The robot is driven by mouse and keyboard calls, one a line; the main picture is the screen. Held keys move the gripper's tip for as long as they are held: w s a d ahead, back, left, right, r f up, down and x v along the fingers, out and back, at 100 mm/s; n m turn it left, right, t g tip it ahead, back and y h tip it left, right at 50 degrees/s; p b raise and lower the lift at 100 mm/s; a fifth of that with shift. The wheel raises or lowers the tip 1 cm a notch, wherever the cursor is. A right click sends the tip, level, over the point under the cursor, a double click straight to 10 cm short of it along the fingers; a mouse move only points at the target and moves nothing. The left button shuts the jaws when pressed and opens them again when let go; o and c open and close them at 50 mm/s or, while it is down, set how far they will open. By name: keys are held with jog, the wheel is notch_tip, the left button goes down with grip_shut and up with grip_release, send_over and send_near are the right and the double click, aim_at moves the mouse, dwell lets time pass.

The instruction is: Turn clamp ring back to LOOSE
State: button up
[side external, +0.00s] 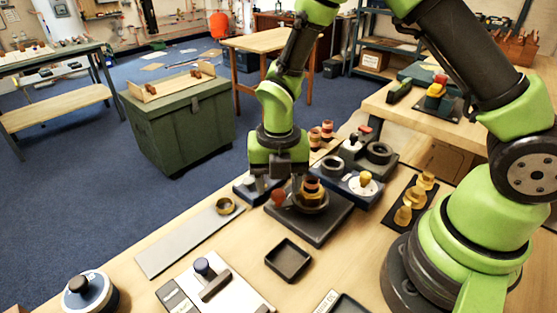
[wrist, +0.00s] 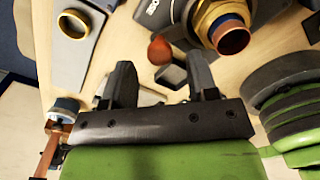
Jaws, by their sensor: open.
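The clamp ring fixture, a dark block (side external: 309,222) with a brass collar (side external: 314,200) around a copper pipe end, stands on the table below my gripper. In the wrist view the brass collar (wrist: 207,14) and copper pipe (wrist: 231,38) are at the upper right. A reddish-brown knob (side external: 278,199), apparently the ring's handle, sticks out at the fixture's left; it also shows in the wrist view (wrist: 160,50). My gripper (side external: 280,190) is over the knob; in the wrist view its fingers (wrist: 160,82) are spread, with the knob between and beyond the tips. Contact cannot be told. LOOSE marking is not legible.
A grey plate with a brass ring (side external: 226,206) lies to the left. A small black tray (side external: 289,261) and a grey-white lever fixture (side external: 215,283) are in front. A blue-grey fixture with a yellow knob (side external: 365,179) and brass fittings (side external: 404,214) stand to the right.

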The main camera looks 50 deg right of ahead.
notch_tip(320, 180, up, 8)
dwell(0.5)
jog(key=s+d+r+m+t, duration=0.1)
jog(key=s+r+m, duration=0.4)
jog(key=m, duration=0.5)
jog(key=s+d+r+m+t+y, duration=0.1)
jog(key=s+r+m+t, duration=0.2)
jog(key=m, duration=0.8)
jog(key=s+d+r+m+t+y, duration=0.1)
jog(key=s+r+m+t, duration=0.2)
jog(key=s+r+m, duration=0.4)
jog(key=m, duration=0.3)
jog(key=shift+r, duration=0.2)
